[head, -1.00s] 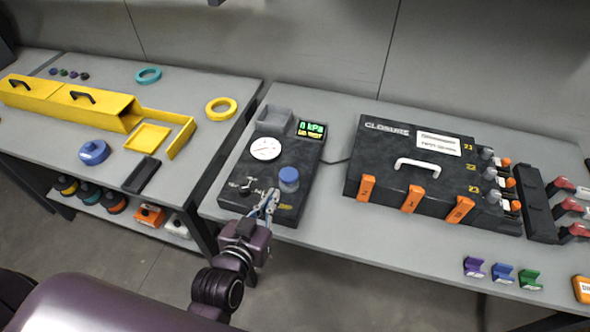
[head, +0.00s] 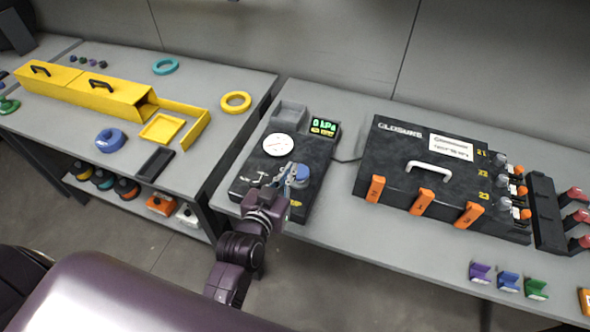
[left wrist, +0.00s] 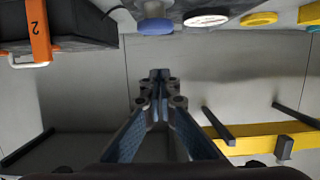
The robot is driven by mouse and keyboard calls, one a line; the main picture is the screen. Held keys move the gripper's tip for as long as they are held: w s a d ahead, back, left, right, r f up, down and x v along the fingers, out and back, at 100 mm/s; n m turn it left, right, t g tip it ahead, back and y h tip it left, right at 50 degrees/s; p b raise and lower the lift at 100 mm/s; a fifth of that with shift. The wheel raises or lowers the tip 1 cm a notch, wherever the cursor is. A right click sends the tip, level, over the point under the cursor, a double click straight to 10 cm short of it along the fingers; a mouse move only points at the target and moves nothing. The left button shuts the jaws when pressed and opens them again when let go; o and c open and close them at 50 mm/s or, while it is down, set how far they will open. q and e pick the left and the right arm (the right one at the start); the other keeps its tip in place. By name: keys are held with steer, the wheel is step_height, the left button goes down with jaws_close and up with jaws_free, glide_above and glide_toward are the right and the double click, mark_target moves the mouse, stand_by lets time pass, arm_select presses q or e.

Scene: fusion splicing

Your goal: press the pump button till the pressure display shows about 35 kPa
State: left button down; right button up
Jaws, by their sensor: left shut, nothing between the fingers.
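The black pump unit (head: 262,200) stands on the right-hand bench, with a round white dial gauge (head: 278,145). Its green-lit pressure display (head: 324,126) seems to read 0 kPa. The blue pump button (head: 303,175) is at its front right and also shows in the left wrist view (left wrist: 155,26). My left gripper (head: 289,170) is shut and empty, its fingertips overlapping the button's left side in the head view. In the left wrist view the shut fingertips (left wrist: 159,74) appear apart from the button. Contact cannot be told from the head view. My right gripper is not in view.
A black closure case (head: 400,165) with orange latches stands to the right. A small grey open box (head: 289,116) sits at the unit's back left. Small coloured holders (head: 508,281) lie at the bench's front right. The left bench carries a yellow trough (head: 105,95).

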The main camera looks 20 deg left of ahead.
mark_target(295, 187)
arm_select(q)
steer(key=w+f, duration=0.1)
steer(key=w, duration=0.1)
steer(key=w+f, duration=0.2)
steer(key=shift+d+f+p, duration=0.1)
steer(key=shift+p, duration=0.3)
steer(key=shift+s+f, duration=0.1)
steer(key=shift+f, duration=0.8)
steer(key=shift+f+b, duration=0.75)
steer(key=shift+f, duration=0.8)
steer(key=shift+s, duration=0.1)
